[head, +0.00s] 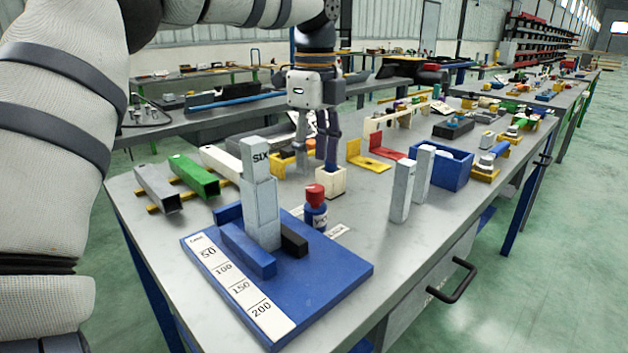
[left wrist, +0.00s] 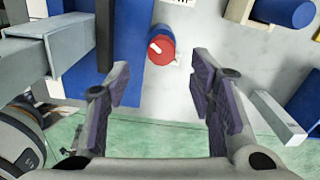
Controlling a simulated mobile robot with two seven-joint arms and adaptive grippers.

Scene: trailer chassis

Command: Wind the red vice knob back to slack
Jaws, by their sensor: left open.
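The red vice knob (head: 315,193) sits upright on a round blue body (head: 316,215) beside the blue base with the printed scale (head: 345,272). In the left wrist view the knob (left wrist: 161,50) shows from above with a white mark on its top, in the gap between the fingertips and beyond them. My left gripper (head: 318,160) is open and empty, pointing down. In the head view it appears above and behind the knob, in front of a cream block (head: 331,182); the exact height above the knob is unclear. My right gripper is not in view.
A tall grey block marked SIX (head: 259,180) stands on the blue base, left of the knob. Two grey posts (head: 402,192) and a blue bin (head: 455,172) stand to the right. Green (head: 194,176) and grey bars lie at left. The bench front right is clear.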

